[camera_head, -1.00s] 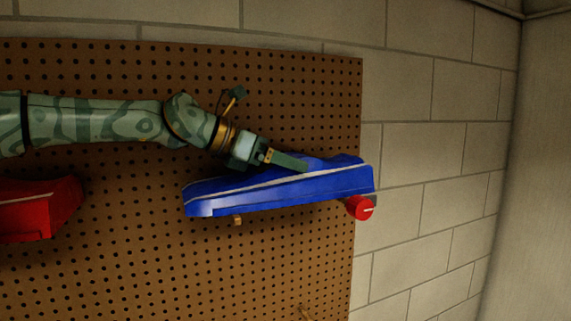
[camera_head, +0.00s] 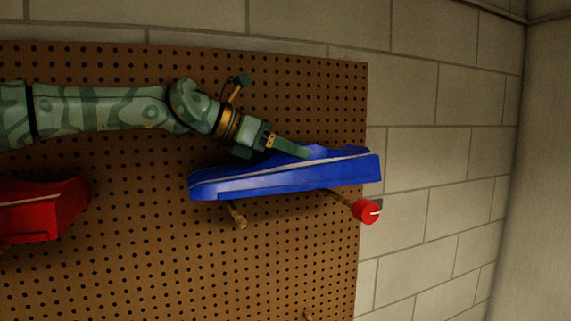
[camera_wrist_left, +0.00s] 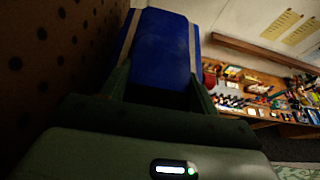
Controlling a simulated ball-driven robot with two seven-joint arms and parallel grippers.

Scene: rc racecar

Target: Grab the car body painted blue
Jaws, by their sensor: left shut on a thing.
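The blue car body (camera_head: 285,178), with a white stripe along its side, is in front of the pegboard in the head view. My left gripper (camera_head: 305,153) is shut on its upper edge. The body is raised a little above the wooden pegs (camera_head: 237,215) under it. My right gripper is not in view.
A red car body (camera_head: 40,208) is at the left of the pegboard (camera_head: 150,260). A red round knob (camera_head: 366,211) is just below the blue body's right end. In the left wrist view, a bench (camera_wrist_left: 255,85) with many small items is at the right.

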